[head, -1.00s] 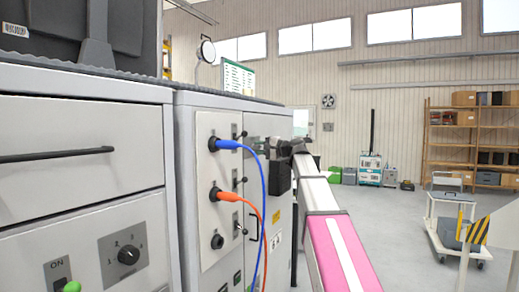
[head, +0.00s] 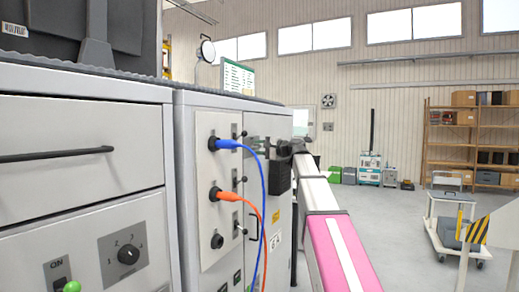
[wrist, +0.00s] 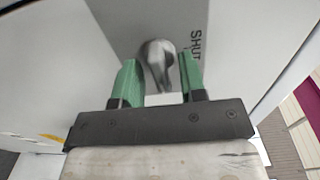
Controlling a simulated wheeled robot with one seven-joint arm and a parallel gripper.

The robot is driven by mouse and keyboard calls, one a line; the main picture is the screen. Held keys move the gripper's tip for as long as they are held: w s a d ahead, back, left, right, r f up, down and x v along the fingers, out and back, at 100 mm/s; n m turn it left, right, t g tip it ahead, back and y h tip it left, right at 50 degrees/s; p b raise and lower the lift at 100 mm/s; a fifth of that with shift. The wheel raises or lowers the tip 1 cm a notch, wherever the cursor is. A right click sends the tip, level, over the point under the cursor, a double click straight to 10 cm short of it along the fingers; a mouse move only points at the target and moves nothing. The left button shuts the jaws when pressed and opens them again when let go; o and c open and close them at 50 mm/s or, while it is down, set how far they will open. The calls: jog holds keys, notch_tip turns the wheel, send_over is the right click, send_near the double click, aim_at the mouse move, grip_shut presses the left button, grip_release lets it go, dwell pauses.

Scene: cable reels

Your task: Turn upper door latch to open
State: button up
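The upper door latch (wrist: 158,62) is a grey metal handle on the cabinet door (wrist: 110,20). In the wrist view it points down the picture, slightly tilted, beside the printed word "SHUT". My gripper (wrist: 160,78) has green fingertips, one on each side of the handle's lower part. The fingers are apart, with narrow gaps to the handle; contact is not clear. In the head view my gripper (head: 268,150) is at the upper part of the grey cabinet door (head: 282,210), which looks closed. There my wrist hides most of the latch.
A panel left of the door carries a blue plug and cable (head: 263,185) and an orange plug and cable (head: 262,225), hanging in front near the door's left edge. A black door handle (head: 254,241) is lower down. Open floor (head: 400,225) lies to the right, with a trolley (head: 447,222).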

jog(key=v, duration=1.1)
jog(key=s+a+f+n+g+h, duration=0.1)
jog(key=s+f+h, duration=0.1)
jog(key=f, duration=1.1)
jog(key=s+a+f+g+h, duration=0.1)
jog(key=s+f+g+h, duration=0.15)
jog(key=f, duration=0.95)
jog(key=s+a+f+n+g+h, duration=0.1)
jog(key=f+h, duration=0.2)
jog(key=f, duration=1)
jog(key=s+d+f+n+g+h, duration=0.1)
jog(key=s+f+h, duration=0.3)
jog(key=s+f, duration=0.6)
jog(key=s+d+f+n+g+h, duration=0.2)
jog(key=s+f, duration=0.8)
jog(key=f, duration=0.6)
jog(key=shift+s+d+f+n+g+h, duration=0.2)
jog(key=shift+f+n+g+h, duration=0.1)
jog(key=shift+n+g+h, duration=0.65)
